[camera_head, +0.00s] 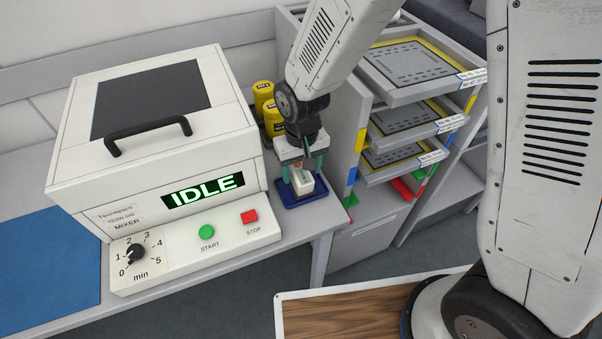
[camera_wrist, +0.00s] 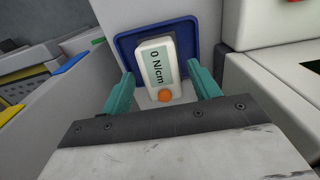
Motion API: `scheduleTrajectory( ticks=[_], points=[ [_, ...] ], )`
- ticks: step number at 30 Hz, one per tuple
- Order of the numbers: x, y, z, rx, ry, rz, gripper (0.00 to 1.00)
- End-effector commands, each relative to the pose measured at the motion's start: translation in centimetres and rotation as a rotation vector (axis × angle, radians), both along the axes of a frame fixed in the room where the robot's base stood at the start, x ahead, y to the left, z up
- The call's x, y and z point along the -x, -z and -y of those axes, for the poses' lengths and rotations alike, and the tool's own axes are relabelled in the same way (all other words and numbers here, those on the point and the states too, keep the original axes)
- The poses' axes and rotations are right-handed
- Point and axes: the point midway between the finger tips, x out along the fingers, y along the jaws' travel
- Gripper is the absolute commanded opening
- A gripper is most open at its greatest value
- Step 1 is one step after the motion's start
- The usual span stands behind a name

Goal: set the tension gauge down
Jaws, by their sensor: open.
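The tension gauge (camera_wrist: 157,71) is a small white device with an orange button and a display reading "0 N/cm". It rests in a blue tray (camera_wrist: 124,45) on the bench, and in the head view the gauge (camera_head: 303,185) is partly hidden by my gripper. My gripper (camera_wrist: 162,92) has teal fingers that stand apart on either side of the gauge's lower end, with gaps visible, so it is open. In the head view my gripper (camera_head: 302,168) points down over the blue tray (camera_head: 292,200).
A white mixer (camera_head: 160,150) showing "IDLE" stands close left of the tray in the head view. Yellow jars (camera_head: 265,95) stand behind my gripper. A blue mat (camera_head: 45,270) lies front left.

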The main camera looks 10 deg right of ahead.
Motion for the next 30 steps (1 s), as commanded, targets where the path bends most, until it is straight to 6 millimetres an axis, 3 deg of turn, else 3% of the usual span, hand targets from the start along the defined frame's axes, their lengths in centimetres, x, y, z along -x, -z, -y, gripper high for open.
scheduleTrajectory(
  ticks=[6, 12, 23, 26, 30],
  points=[
    [-0.1, -5.0, -0.1, -0.004, 0.0, 0.007, 0.62],
    [-0.1, -8.3, 0.0, -0.002, 0.0, 0.005, 0.62],
    [0.0, -9.8, 0.1, -0.001, 0.001, 0.002, 0.62],
    [0.2, -10.7, 0.9, -0.004, 0.01, 0.007, 0.62],
    [1.3, -14.3, 4.5, -0.011, 0.05, 0.026, 0.62]
  ],
)
